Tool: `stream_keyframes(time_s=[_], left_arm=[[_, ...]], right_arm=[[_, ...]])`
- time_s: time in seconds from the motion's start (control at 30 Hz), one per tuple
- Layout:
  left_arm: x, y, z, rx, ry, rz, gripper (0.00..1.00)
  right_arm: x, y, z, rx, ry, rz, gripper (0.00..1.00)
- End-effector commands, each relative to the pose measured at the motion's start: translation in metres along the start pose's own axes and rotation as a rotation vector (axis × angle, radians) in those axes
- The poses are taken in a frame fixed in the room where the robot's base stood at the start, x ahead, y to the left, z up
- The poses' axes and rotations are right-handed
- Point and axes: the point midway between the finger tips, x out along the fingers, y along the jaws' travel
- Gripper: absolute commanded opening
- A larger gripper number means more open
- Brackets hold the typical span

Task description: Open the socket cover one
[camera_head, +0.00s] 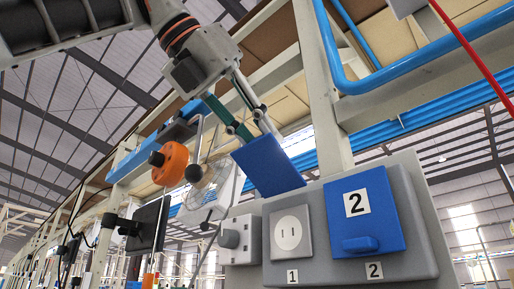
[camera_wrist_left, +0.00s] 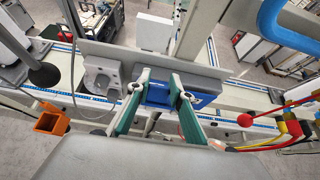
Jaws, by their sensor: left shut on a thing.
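Socket cover one (camera_head: 268,166) is a blue flap that stands raised and tilted above socket one (camera_head: 290,233). Socket one is a pale square outlet over a label "1", uncovered in the head view. My left gripper (camera_head: 256,132) comes down from above with its green fingers at the flap's upper edge. It is shut on the flap. In the left wrist view, blue (camera_wrist_left: 158,94) shows between the fingers of my left gripper (camera_wrist_left: 158,82). Socket cover two (camera_head: 363,212), blue with a "2", lies closed to the right. My right gripper is not in view.
A grey panel (camera_head: 424,244) carries both sockets. A light grey switch box (camera_head: 240,239) is at its left. An orange knob (camera_head: 169,164), a dark screen (camera_head: 149,224) and a clear dome-like part stand further left. Blue pipes and a red rod (camera_head: 470,50) are at upper right.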

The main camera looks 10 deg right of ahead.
Motion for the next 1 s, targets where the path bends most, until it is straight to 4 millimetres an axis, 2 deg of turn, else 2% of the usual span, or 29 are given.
stream_keyframes(time_s=[0.03,0.17,0.2,0.23,0.67,0.93,1.0], left_arm=[[0.008,-0.003,-0.005,0.0,0.02,-0.005,0.0],[0.008,-0.003,-0.005,0.001,0.02,-0.006,0.0],[0.008,-0.003,-0.005,0.001,0.019,-0.005,0.31],[0.008,-0.003,-0.005,0.001,0.018,-0.005,0.39],[-0.003,-0.001,-0.001,-0.001,0.006,-0.001,0.39],[-0.048,-0.002,0.0,-0.002,0.005,-0.001,0.39],[-0.051,-0.002,-0.001,-0.002,0.01,0.0,0.39]], right_arm=[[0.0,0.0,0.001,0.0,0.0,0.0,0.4],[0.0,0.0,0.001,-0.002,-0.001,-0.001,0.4],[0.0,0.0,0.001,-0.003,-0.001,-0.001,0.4],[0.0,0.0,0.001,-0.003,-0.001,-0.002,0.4],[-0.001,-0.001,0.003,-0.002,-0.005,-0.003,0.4],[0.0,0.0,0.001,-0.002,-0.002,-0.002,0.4],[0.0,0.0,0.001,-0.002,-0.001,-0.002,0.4]])
